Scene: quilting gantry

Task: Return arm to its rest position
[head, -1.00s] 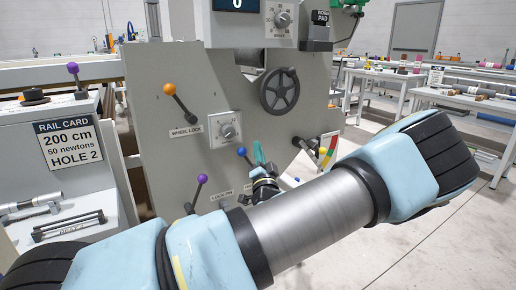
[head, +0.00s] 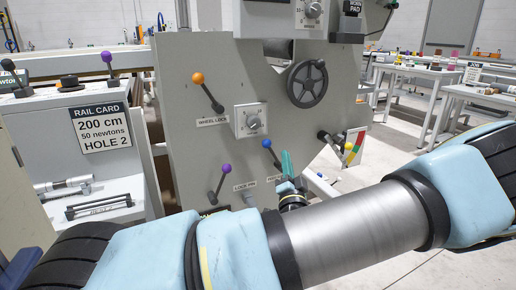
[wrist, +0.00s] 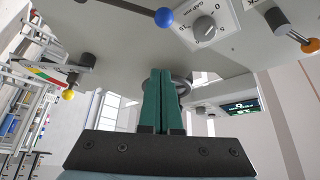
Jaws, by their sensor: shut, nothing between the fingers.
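My gripper shows in the wrist view (wrist: 158,102), its two green fingers together with nothing between them. It points at the grey machine panel (head: 185,130). In the head view my gripper (head: 287,165) is small and partly hidden behind my arm, in front of the panel's lower part near the blue-knobbed lever (head: 267,144). My blue and silver arm crosses the lower part of the head view. In the wrist view the blue knob (wrist: 164,17) is above the fingers; I see no contact with it.
The panel carries an orange wheel-lock lever (head: 198,78), a handwheel (head: 307,84), a purple lever (head: 226,169) and a yellow-knobbed lever (head: 348,146). A rail card (head: 98,130) stands at left above a tray with a gauge. White tables (head: 455,92) stand at right, with open floor before them.

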